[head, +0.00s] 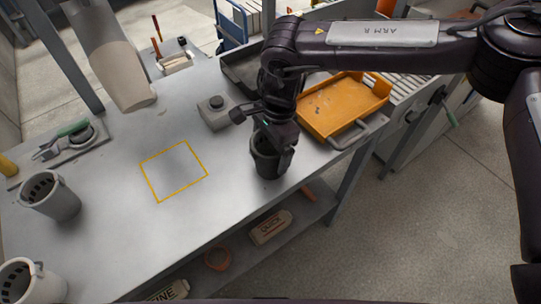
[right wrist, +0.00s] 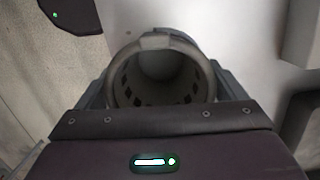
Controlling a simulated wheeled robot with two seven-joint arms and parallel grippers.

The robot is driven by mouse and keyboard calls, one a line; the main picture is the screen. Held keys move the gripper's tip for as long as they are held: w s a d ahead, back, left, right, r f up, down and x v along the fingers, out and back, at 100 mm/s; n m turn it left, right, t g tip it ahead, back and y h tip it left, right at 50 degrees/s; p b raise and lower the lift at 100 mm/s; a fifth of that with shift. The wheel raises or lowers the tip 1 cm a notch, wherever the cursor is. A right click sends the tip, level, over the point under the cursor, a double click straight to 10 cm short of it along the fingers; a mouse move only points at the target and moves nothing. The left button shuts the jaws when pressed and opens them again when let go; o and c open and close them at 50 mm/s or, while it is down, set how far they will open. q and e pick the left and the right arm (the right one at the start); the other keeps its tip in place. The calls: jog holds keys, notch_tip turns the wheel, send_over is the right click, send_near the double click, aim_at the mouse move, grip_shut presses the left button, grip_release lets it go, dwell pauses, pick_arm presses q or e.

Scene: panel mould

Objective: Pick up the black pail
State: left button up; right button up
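The black pail (head: 266,166) stands upright on the grey bench top near its front edge, right of the yellow outlined square. My right gripper (head: 273,143) comes down over it from above, with a finger in front of its right side. In the right wrist view, the pail (right wrist: 160,48) shows its open mouth, with dark slots around its inner wall. Grey finger parts lie close on both sides of the pail; whether they touch it is hidden. My left gripper is not in view.
An orange tray (head: 335,112) lies just right of the pail, beside a roller conveyor. A button box (head: 214,112) stands behind left. Two grey slotted pails (head: 58,203) (head: 45,290) stand at the left. A pale spout (head: 118,75) hangs over the bench. The yellow outlined square (head: 174,171) is empty.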

jog(key=c, duration=0.8)
jog(key=shift+r, duration=0.15)
jog(key=shift+c, duration=0.2)
